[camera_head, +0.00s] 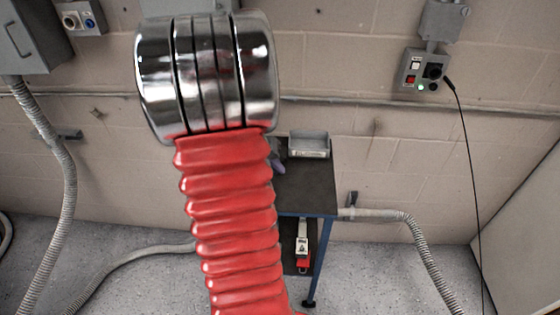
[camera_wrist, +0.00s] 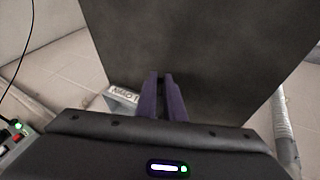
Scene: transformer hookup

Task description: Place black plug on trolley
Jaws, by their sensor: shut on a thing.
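My gripper (camera_wrist: 162,96) shows in the wrist view with two purple fingers close together, over the dark top of the trolley (camera_wrist: 215,45). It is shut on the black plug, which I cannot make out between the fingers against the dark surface. In the head view the trolley (camera_head: 308,190) has a black top and blue legs and stands against the wall. My red ribbed arm covers its left part. A bit of purple finger (camera_head: 279,167) shows at the arm's right edge, over the trolley top. I cannot tell the height of the fingers above it.
A grey bin (camera_head: 309,145) stands at the back of the trolley top; a red and white tool (camera_head: 303,245) is on the lower shelf. A wall control box (camera_head: 421,75) has a thin black cable (camera_head: 466,150) hanging beside it. Much of the visible trolley top is clear.

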